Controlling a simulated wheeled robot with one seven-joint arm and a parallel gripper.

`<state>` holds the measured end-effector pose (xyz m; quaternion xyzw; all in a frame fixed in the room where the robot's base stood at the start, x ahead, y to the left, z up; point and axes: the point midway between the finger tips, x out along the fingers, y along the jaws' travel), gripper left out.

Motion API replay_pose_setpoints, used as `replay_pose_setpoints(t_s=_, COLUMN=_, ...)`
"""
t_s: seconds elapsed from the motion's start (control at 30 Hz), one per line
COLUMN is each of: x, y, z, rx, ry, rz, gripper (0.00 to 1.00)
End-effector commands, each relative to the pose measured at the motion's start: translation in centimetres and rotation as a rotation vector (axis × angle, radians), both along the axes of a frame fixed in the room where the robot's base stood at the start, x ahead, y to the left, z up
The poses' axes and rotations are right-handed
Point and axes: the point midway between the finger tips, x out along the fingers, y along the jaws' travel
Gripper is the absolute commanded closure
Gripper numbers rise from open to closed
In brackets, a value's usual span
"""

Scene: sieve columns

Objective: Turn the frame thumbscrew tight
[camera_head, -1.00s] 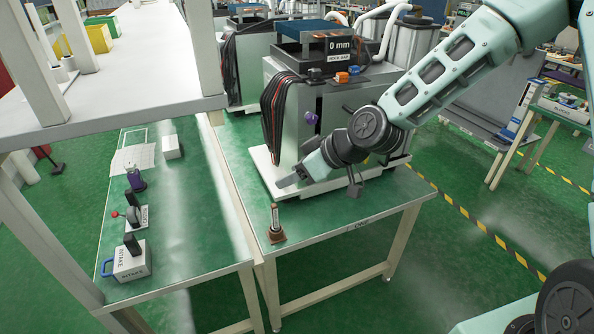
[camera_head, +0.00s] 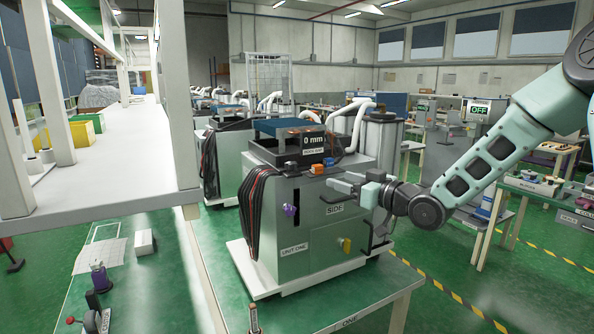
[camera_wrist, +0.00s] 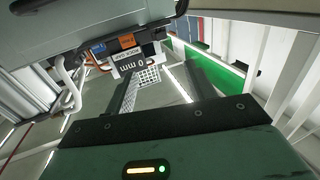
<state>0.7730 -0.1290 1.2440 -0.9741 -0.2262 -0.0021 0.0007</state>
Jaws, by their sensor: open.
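The grey machine marked UNIT ONE (camera_head: 285,225) stands on the green-topped bench. A purple knob (camera_head: 290,209) is on its left front, and a yellow knob (camera_head: 346,245) is lower on the face marked SIDE. I cannot tell which is the frame thumbscrew. My gripper (camera_head: 335,182) is in front of the upper side face, above the yellow knob and right of the purple one. In the wrist view its two dark fingers (camera_wrist: 160,82) are apart with nothing held between them. Neither knob shows clearly in the wrist view.
Black cables (camera_head: 262,205) hang at the machine's left. A white shelf (camera_head: 110,160) stands left. A small upright item (camera_head: 253,318) is at the bench front.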

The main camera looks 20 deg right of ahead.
Motion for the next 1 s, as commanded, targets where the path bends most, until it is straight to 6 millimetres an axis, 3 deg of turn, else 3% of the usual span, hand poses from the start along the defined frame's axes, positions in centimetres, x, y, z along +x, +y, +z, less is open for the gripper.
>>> replay_pose_setpoints(t_s=0.7, x=12.4, y=6.3, z=0.3, rx=0.0, ry=0.004, rz=0.0, gripper=0.45)
replay_pose_setpoints(t_s=1.0, x=14.9, y=7.4, z=0.0, rx=-0.002, ry=0.004, rz=0.0, gripper=0.45)
